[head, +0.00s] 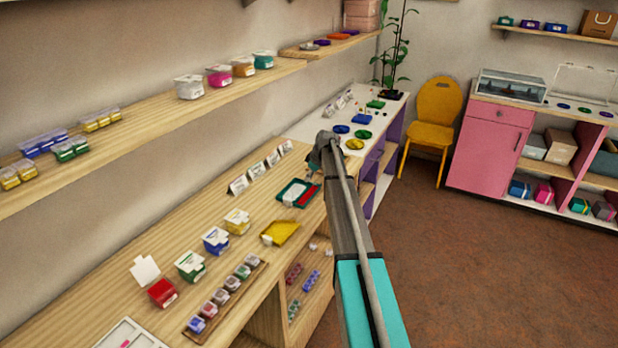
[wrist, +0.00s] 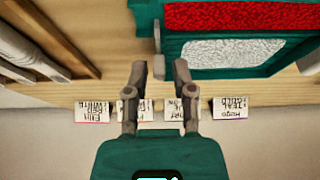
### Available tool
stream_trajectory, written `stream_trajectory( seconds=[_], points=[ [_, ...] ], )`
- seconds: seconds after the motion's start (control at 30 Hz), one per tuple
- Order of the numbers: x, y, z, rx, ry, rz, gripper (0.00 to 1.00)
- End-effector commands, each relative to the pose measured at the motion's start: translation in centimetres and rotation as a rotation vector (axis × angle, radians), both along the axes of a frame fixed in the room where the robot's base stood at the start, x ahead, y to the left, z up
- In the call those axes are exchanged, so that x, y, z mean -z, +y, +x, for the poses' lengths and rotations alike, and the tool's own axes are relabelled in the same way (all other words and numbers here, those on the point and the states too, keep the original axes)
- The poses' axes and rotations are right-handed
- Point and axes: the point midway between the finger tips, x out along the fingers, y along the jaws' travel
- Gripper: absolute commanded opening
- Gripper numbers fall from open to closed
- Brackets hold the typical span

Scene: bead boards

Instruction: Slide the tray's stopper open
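The dark green tray (head: 282,198) lies on the wooden counter, with a white bead-like area and a red strip. In the wrist view the tray (wrist: 200,37) is at the top, with speckled white contents and a red band. A small pale upright tab (wrist: 157,37), possibly the stopper, shows at the tray's edge. My gripper (wrist: 159,68) is open and empty; its two fingers are apart, with the tab just ahead of the gap between them. In the head view my gripper (head: 313,172) is small and partly hidden by my arm, above the tray's far end.
Several small cards (head: 238,185) stand along the wall behind the tray; they also show in the wrist view (wrist: 230,107). A shelf (head: 190,105) runs above. The floor at right is clear.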

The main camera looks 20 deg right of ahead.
Motion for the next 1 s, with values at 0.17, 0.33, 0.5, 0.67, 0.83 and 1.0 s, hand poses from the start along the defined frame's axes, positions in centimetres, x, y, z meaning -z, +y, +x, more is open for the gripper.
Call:
stream_trajectory(
  seconds=[0.17, 0.33, 0.5, 0.67, 0.83, 1.0],
  points=[
    [0.00, 0.01, -0.01, 0.000, 0.000, 0.000, 0.00],
    [0.00, 0.00, 0.00, 0.000, 0.000, 0.000, 0.00],
    [0.01, 0.17, 0.24, -0.001, 0.000, 0.000, 0.00],
    [0.01, 0.44, 0.63, 0.000, 0.000, 0.000, 0.00],
    [0.00, 0.43, 0.58, 0.000, 0.000, 0.000, 0.00],
    [0.00, 0.43, 0.58, 0.000, 0.000, 0.000, 0.38]
  ],
)
